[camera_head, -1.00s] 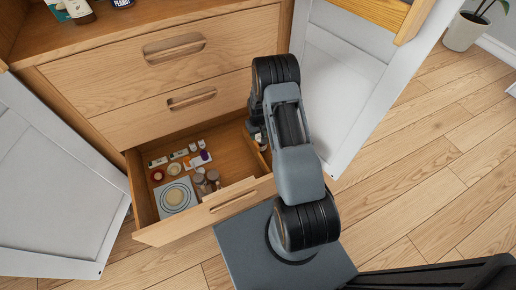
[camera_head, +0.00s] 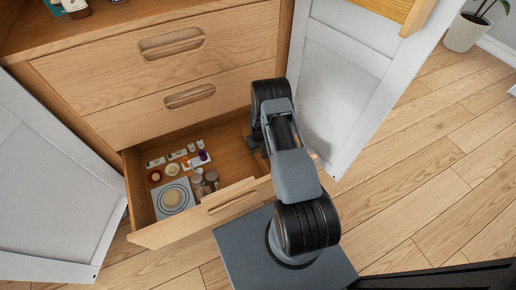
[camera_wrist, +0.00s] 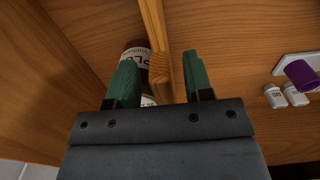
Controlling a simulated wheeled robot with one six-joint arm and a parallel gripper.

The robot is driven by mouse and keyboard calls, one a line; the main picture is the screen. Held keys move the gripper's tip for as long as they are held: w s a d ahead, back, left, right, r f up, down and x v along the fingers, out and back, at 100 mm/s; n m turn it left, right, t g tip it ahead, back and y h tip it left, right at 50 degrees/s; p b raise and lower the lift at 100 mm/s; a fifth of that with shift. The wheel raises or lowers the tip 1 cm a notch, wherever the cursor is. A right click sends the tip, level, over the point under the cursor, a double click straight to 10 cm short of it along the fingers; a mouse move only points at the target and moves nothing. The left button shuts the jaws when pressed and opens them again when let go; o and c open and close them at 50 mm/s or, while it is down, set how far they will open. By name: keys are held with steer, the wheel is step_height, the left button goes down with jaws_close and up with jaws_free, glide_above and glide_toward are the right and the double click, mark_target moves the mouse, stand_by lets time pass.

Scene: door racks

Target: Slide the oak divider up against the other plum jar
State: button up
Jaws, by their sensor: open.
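The oak divider (camera_wrist: 153,40) is a light wooden strip standing upright in the open drawer, in the wrist view. My gripper (camera_wrist: 160,75) is open, with one green finger on each side of the divider; I see no clear contact. A plum jar (camera_wrist: 134,58) with a white label reading "PLU" lies left of the divider, partly behind the left finger. A second white-labelled jar (camera_wrist: 148,100) shows just below it, mostly hidden by my gripper. In the head view my arm covers the divider, these jars and the fingers.
The open drawer (camera_head: 195,221) also holds brown jars (camera_head: 198,187), a grey board with a round dish (camera_head: 160,205) and small white containers. A purple-capped item (camera_wrist: 302,74) lies right of my gripper. Bare drawer floor separates it from the divider. Open cabinet doors flank the drawer.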

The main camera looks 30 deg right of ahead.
steer(key=shift+c, duration=0.2)
jaws_close()
stand_by(0.3)
steer(key=shift+a+b, duration=0.1)
steer(key=shift+b, duration=0.35)
steer(key=shift+o, duration=0.2)
jaws_free()
